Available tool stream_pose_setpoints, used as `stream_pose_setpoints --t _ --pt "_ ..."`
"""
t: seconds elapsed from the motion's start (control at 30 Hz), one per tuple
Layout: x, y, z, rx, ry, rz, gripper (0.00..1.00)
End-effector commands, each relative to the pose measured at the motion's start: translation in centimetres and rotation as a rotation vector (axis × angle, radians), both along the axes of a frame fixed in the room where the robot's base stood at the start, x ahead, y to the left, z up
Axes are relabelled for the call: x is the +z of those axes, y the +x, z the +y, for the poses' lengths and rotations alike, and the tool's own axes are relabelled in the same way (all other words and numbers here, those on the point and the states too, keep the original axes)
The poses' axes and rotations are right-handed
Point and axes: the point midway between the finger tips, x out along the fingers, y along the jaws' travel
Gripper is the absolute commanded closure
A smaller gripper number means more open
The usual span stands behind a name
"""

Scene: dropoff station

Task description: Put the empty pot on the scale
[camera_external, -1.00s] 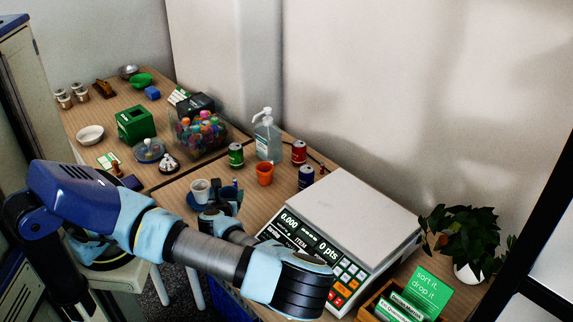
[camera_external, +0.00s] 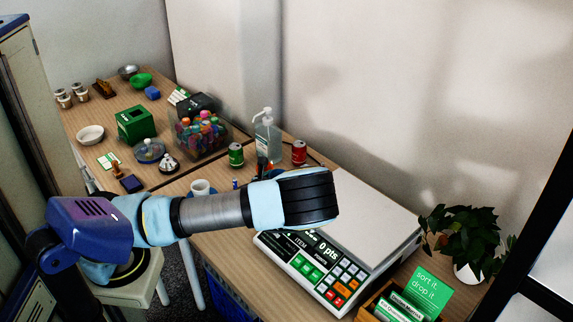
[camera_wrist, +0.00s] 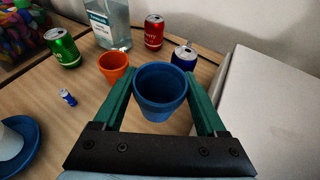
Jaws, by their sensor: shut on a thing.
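In the wrist view a blue pot (camera_wrist: 160,110) is between the green fingers of my gripper (camera_wrist: 163,84), which is shut on it. The pot is upright and I see nothing inside it. The white scale (camera_wrist: 275,115) is at the right of the wrist view, beside the pot. In the external view the scale (camera_external: 375,215) has a bare pan, partly covered by my arm. My gripper and the held pot are mostly hidden behind my arm there. An orange pot (camera_wrist: 114,72) stands on the table beyond my left finger.
A green can (camera_wrist: 62,48), a red can (camera_wrist: 153,32), a blue can (camera_wrist: 184,58) and a sanitizer bottle (camera_wrist: 110,22) stand behind the pots. A blue saucer (camera_wrist: 28,148) with a white cup is at left.

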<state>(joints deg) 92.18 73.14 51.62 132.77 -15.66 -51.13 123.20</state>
Motion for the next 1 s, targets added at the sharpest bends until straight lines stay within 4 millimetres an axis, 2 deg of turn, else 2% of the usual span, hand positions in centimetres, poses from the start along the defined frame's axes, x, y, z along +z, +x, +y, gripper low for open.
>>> stream_pose_setpoints --t 0.03,0.2,0.5,0.57,0.77,1.0 --pt "1.3 0.3 -2.0 -0.019 -0.01 -0.002 0.86" --pt "5.3 1.1 -7.9 -0.078 -0.011 -0.003 0.86" --pt "11.9 1.4 -14.9 -0.156 -0.007 -0.002 0.86" --pt "13.2 1.4 -16.0 -0.17 -0.006 -0.002 0.86" --pt "13.4 0.3 -16.9 -0.349 -0.003 0.0 0.86" --pt "13.7 -2.6 -18.6 -0.626 -0.004 -0.001 0.86"
